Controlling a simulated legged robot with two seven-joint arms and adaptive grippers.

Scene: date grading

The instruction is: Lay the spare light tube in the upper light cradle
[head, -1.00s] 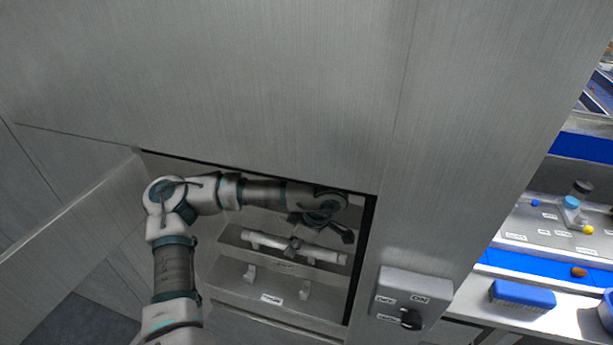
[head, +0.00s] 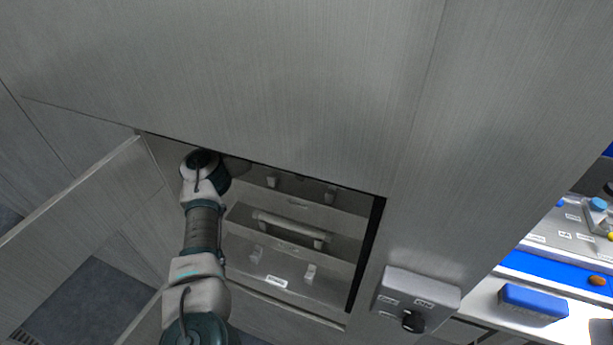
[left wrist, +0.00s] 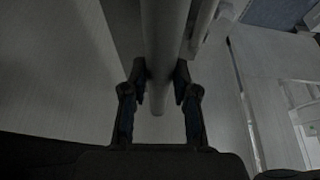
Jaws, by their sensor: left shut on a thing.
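My left gripper (left wrist: 160,88) is shut on a pale light tube (left wrist: 165,40), seen in the left wrist view. The tube runs lengthwise between the fingers, its near end just past the fingertips. In the head view, my left arm reaches up into the cabinet, and the gripper and held tube are hidden behind the upper panel. The upper light cradle (head: 330,196) shows two small holders with no tube in them. A pale bar or tube (head: 290,228) lies in the recess below. The lower cradle (head: 310,273) shows two empty holders. My right gripper is not in view.
The cabinet's upper panel (head: 270,90) overhangs the opening closely. An open door (head: 80,200) stands at the left. A switch box (head: 418,300) is right of the opening. A bench with a blue box (head: 532,303) is at the far right.

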